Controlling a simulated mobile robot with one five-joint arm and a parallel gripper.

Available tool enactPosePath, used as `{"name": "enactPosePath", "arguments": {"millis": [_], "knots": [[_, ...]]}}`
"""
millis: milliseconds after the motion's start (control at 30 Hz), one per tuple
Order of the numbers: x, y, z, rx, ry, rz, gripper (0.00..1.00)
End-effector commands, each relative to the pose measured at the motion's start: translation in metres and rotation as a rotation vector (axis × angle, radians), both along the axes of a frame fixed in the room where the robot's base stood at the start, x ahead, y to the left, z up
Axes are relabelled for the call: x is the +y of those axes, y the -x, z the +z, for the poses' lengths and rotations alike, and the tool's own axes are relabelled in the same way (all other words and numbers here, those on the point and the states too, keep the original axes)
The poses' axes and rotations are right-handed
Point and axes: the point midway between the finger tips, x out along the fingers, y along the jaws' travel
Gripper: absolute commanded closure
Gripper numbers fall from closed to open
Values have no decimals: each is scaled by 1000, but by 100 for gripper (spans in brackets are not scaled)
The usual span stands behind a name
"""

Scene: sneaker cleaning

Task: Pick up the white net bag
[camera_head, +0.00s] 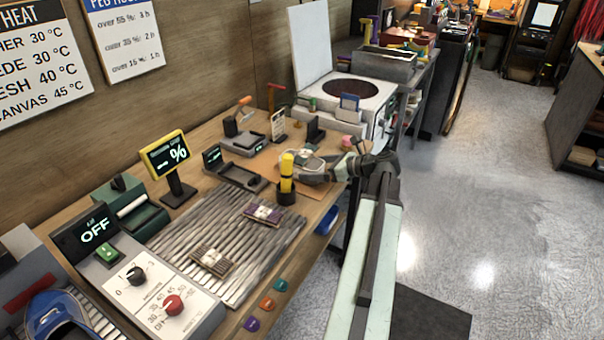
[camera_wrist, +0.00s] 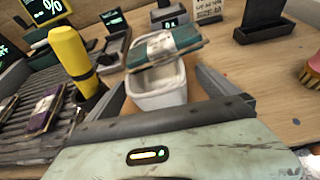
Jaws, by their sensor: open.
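I cannot clearly make out a white net bag. A whitish patterned thing (camera_wrist: 309,160), cut off at the lower right of the wrist view, may be it. A white, rounded, tub-like thing (camera_wrist: 160,96) sits in front of my gripper (camera_wrist: 167,90), between the two spread fingers. A teal and cream packet (camera_wrist: 165,47) lies tilted across its top. In the head view the white tub (camera_head: 303,157) is on the bench just beyond my gripper (camera_head: 308,173). My gripper is open and low over the bench; whether it touches the tub cannot be told.
A yellow-handled tool (camera_wrist: 73,55) stands in a dark holder close left of my gripper. A pink brush (camera_wrist: 313,72) is at the right. A dark stand (camera_wrist: 263,20) and small display devices are behind. A ribbed mat (camera_head: 185,240) with two packets lies at the front left.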

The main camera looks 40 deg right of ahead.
Motion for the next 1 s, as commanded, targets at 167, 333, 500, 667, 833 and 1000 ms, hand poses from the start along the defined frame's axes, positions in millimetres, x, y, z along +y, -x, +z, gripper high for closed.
{"name": "enactPosePath", "arguments": {"millis": [167, 333, 500, 667, 833, 1000], "knots": [[3, -8, -4, 0, 0, 0, 2], [14, -35, -16, 0, 2, 1, 2], [16, -46, -18, 1, 1, -3, 2], [16, -45, -17, 0, 1, -3, 13], [16, -44, -17, 0, 1, -3, 60], [16, -44, -17, 0, 1, -4, 69]]}}
